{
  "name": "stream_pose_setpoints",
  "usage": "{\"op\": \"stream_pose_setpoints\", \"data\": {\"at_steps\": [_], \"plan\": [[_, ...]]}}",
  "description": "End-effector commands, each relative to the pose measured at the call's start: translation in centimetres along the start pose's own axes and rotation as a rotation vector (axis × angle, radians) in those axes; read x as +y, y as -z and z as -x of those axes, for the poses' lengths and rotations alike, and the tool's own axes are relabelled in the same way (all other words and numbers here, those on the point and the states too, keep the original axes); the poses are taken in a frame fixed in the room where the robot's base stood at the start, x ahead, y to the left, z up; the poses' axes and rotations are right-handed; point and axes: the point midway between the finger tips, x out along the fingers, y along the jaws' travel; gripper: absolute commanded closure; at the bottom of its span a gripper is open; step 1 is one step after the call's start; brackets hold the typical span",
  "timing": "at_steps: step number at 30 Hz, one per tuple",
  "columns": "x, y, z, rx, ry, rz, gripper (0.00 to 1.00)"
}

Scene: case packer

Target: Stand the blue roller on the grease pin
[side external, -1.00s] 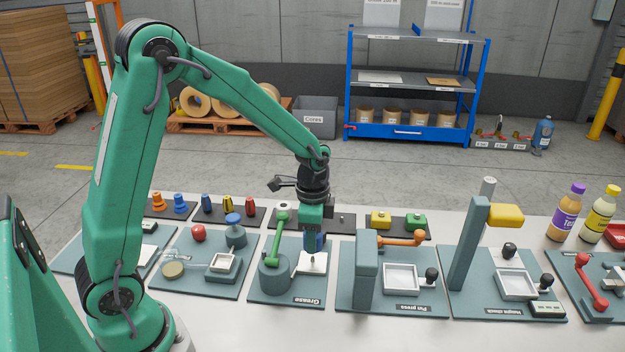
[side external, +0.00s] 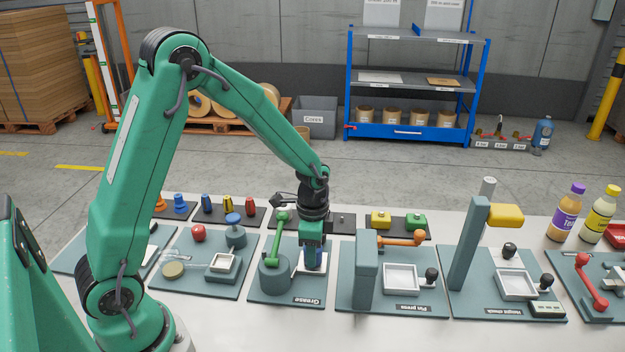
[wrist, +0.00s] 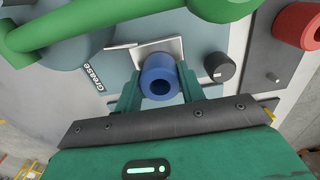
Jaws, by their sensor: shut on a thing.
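The blue roller (wrist: 158,76) is a short tube with a hole through its middle, its end facing the camera in the wrist view. My gripper (wrist: 160,92) is shut on it, one green finger on each side. In the side external view my gripper (side external: 313,266) is low over the Grease station (side external: 285,298), at its pale metal plate (wrist: 172,46). The roller looks upright there, mostly hidden by the fingers. The grease pin is not visible; I cannot tell whether the roller is around it or touches the plate.
The station's green lever (side external: 279,235) and grey cylinder (side external: 274,276) stand close to the left of my gripper. A dark knob (wrist: 219,67) and a red roller (wrist: 298,25) show in the wrist view. The Pin press post (side external: 366,272) stands to the right.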

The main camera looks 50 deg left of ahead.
Motion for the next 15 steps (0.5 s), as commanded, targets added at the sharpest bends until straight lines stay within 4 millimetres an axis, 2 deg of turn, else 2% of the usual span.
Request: {"op": "stream_pose_setpoints", "data": {"at_steps": [1,2,5,15], "plan": [[0.02,-0.02,-0.14,-0.001,-0.001,0.0,0.84],[0.02,-0.02,-0.18,-0.001,-0.001,0.0,0.59],[0.01,-0.01,-0.14,0.0,0.0,0.0,0.39],[0.0,0.0,-0.05,0.0,0.0,0.0,0.39]]}}
